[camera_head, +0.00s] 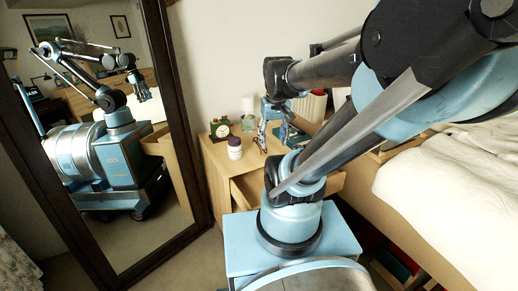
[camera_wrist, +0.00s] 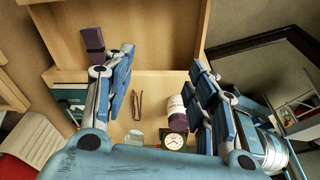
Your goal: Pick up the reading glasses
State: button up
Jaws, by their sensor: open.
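A thin brown, narrow V-shaped thing (camera_wrist: 137,105), which looks like the reading glasses folded up, lies on the pale wooden bedside cabinet top (camera_wrist: 152,88) in the wrist view. I cannot make it out clearly in the head view, where my gripper crowds that spot. My gripper (camera_wrist: 160,66) is open and empty, its two blue fingers apart, with the brown thing showing between them, nearer the left finger. In the head view my gripper (camera_head: 273,138) hangs over the cabinet, fingers down. I cannot tell its exact height above the top.
A white bottle with a purple cap (camera_head: 235,148), a small clock (camera_head: 221,130) and a glass jar (camera_head: 249,121) stand on the cabinet. Green books (camera_wrist: 68,98) lie beside them. An open drawer (camera_wrist: 140,35) juts out. The bed (camera_head: 450,175) is right, a mirror (camera_head: 120,205) left.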

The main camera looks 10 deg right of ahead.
jog(key=w+r, duration=0.3)
jog(key=w, duration=0.5)
jog(key=n+g, duration=0.2)
send_over(256, 140)
notch_tip(256, 140, down, 6)
jog(key=f, duration=1.1)
jog(key=shift+w+a+f, duration=0.2)
jog(key=shift+w+f, duration=0.05)
jog(key=shift+w, duration=0.1)
jog(key=f, duration=0.3)
jog(key=shift+s+d+f, duration=0.15)
jog(key=shift+d, duration=0.15)
jog(key=shift+f, duration=0.95)
jog(key=c, duration=1)
